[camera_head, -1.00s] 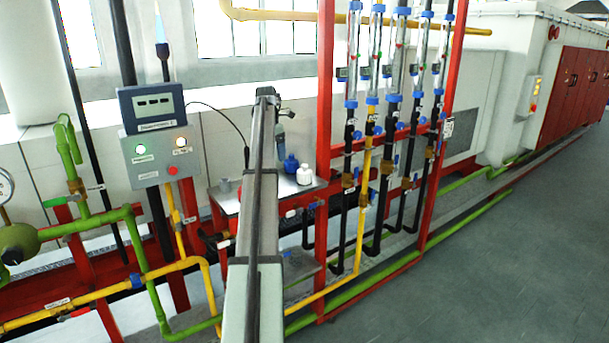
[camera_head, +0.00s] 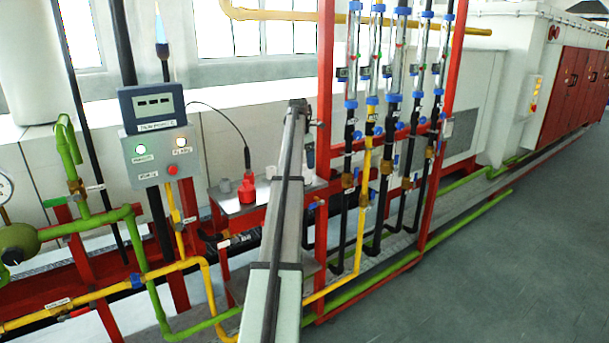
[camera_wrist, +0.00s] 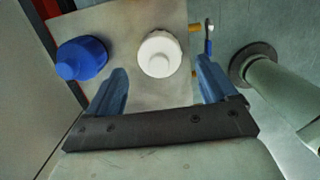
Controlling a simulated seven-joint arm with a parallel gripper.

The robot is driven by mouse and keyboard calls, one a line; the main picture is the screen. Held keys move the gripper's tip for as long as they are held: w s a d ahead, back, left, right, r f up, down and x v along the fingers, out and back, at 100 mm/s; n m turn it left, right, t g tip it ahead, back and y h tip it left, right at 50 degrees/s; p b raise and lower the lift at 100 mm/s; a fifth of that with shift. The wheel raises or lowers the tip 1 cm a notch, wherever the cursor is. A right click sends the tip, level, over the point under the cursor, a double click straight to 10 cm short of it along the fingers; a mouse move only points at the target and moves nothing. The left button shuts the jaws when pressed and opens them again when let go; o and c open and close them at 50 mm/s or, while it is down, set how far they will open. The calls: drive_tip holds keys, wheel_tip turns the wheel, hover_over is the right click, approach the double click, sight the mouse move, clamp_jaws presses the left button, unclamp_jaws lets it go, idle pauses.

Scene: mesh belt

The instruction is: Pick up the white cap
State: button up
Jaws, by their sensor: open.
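The white cap (camera_wrist: 160,54) is a round, ridged white top, seen from above in the wrist view over a grey metal shelf (camera_wrist: 125,25). My gripper (camera_wrist: 162,68) is open, with one blue-grey finger to the lower left of the cap and the other to its lower right. The cap appears in the gap just ahead of the fingers, not gripped. Whether the fingertips are level with it cannot be told. In the head view my arm covers the place where the white cap stood.
A blue cap (camera_wrist: 81,58) stands left of the white cap, near the left finger. Red posts and vertical tubes (camera_head: 372,100) stand close right of my arm.

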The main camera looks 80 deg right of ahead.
sight(305, 171)
drive_tip(key=shift+s+d+f, duration=0.1)
drive_tip(key=shift+d+f, duration=0.05)
drive_tip(key=shift+f, duration=1.3)
drive_tip(key=shift+s+d+f, duration=0.1)
drive_tip(key=shift+d+f, duration=0.05)
drive_tip(key=shift+f, duration=1.3)
drive_tip(key=shift+c, duration=0.4)
drive_tip(key=c, duration=0.9)
drive_tip(key=shift+r, duration=0.1)
